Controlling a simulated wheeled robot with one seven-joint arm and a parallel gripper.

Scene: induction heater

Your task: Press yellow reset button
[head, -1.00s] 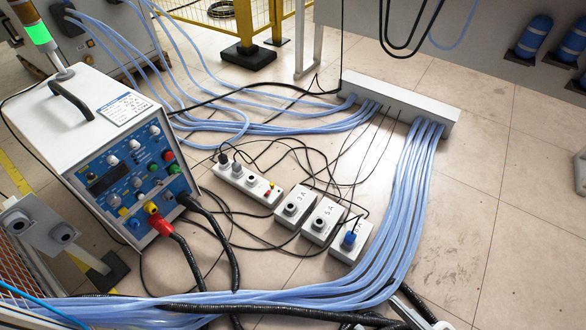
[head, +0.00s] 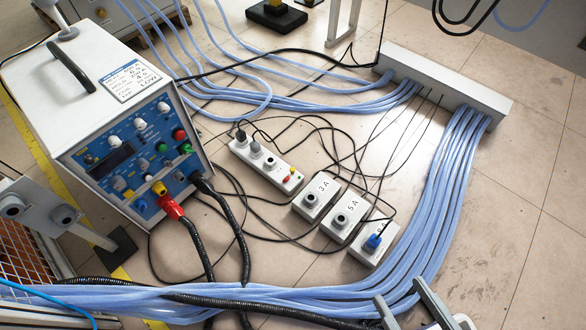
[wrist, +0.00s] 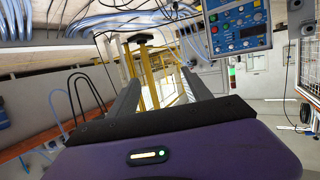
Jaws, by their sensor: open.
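The heater unit's blue control panel (head: 135,150) faces forward at the left of the head view. Its lower part has a yellow round piece (head: 158,187) just above a red cable plug (head: 171,207). A small yellowish piece sits left of it. I cannot read which is the reset button. The panel also shows turned over at the top right of the wrist view (wrist: 238,27). My gripper (head: 402,290) is at the bottom of the head view, right of the panel and well apart from it. Its two fingers (wrist: 160,72) are spread and empty.
Blue hoses (head: 465,160) curve across the right and front of the floor. Black cables (head: 240,245) hang before the panel. A power strip (head: 250,157) and three small boxes (head: 342,220) lie mid-floor.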

